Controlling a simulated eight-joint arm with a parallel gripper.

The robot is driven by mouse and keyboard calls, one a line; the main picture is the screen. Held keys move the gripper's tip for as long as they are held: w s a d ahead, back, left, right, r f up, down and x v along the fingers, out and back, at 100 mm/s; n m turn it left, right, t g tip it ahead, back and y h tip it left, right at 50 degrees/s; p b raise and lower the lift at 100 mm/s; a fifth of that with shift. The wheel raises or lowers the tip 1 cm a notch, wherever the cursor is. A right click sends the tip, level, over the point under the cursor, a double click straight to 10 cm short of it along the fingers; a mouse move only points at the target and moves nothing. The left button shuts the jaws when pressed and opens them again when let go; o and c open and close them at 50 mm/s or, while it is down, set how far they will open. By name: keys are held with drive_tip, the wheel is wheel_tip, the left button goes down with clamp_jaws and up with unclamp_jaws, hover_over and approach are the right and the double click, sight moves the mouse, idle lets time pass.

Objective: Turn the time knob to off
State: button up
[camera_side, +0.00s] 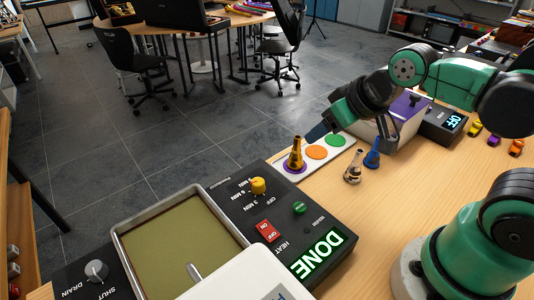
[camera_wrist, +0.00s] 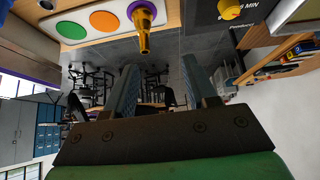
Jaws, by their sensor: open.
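The yellow time knob (camera_side: 258,186) stands on the dark control panel (camera_side: 335,215), among OFF and several MIN labels. I cannot tell which label it points at. It also shows at the top edge of the wrist view (camera_wrist: 230,9), partly cut off. The panel's display (camera_side: 317,254) reads DONE in lit green letters. My gripper (camera_side: 317,133) is beyond the panel, by the white mat, apart from the knob. In the wrist view my gripper (camera_wrist: 160,72) has its two fingers spread with nothing between them.
A brass instrument (camera_side: 295,155) stands on the mat's purple circle. A silvery piece (camera_side: 352,168) and a blue piece (camera_side: 372,155) stand nearby. The panel also has a red heat switch (camera_side: 267,231) and green button (camera_side: 299,208). A tank (camera_side: 180,245) lies left, a white lid (camera_side: 245,278) in front.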

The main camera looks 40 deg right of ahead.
drive_tip(key=shift+o, duration=1)
drive_tip(key=m+g, duration=0.7)
drive_tip(key=m, duration=0.1)
hover_over(258, 182)
drive_tip(key=f, duration=0.1)
drive_tip(key=d+f, duration=0.1)
drive_tip(key=shift+f, duration=0.3)
drive_tip(key=shift+a+f, duration=0.2)
drive_tip(key=shift+a, duration=0.15)
drive_tip(key=shift+a+f+m, duration=0.2)
drive_tip(key=shift+f+m, duration=0.1)
drive_tip(key=shift+f, duration=2.7)
